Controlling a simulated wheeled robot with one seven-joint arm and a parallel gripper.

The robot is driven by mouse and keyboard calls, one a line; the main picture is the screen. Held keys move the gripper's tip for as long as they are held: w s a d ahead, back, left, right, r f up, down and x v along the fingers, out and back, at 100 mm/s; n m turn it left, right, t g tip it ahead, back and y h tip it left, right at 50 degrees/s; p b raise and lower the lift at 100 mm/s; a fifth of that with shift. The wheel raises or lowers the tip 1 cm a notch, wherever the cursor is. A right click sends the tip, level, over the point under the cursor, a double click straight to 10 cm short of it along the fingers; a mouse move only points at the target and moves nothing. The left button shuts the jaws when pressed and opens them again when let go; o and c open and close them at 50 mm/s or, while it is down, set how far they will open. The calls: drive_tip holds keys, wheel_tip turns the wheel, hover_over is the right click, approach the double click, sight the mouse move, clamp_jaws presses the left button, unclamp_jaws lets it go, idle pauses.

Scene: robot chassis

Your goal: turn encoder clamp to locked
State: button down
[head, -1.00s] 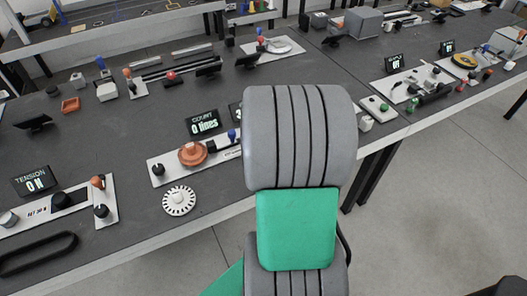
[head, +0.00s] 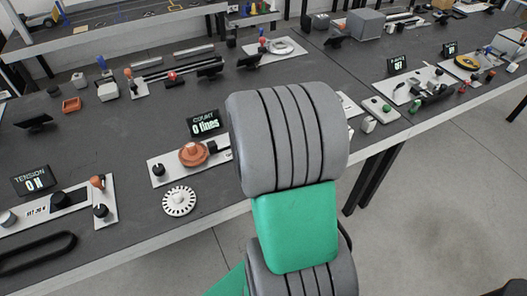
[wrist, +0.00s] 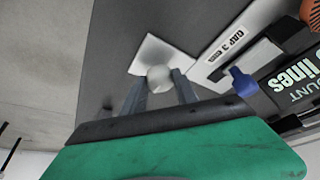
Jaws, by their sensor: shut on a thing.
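In the wrist view my gripper (wrist: 160,88) is shut on a pale round knob (wrist: 158,76), one finger on each side. The knob stands on a white plate (wrist: 150,50); I cannot tell whether this is the encoder clamp's handle. A blue knob (wrist: 243,83) stands to its right, beside a labelled white strip (wrist: 226,45). In the head view the encoder station shows an orange disc (head: 193,154), a black knob (head: 158,170) and a display (head: 205,124) reading "COUNT 0 lines". My arm hides my gripper and the station's right end there.
A loose white slotted disc (head: 179,201) lies near the bench's front edge. The tension station (head: 70,203) and a black belt (head: 38,253) are at left. Other panels (head: 415,86) stand along the bench at right. Bare bench top lies behind the encoder station.

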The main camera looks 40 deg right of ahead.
drive_tip(key=c, duration=0.9)
unclamp_jaws()
drive_tip(key=shift+c, duration=0.2)
drive_tip(key=v, duration=0.7)
drive_tip(key=shift+a+r, duration=0.2)
drive_tip(key=shift+r, duration=0.15)
drive_tip(key=shift+s, duration=0.1)
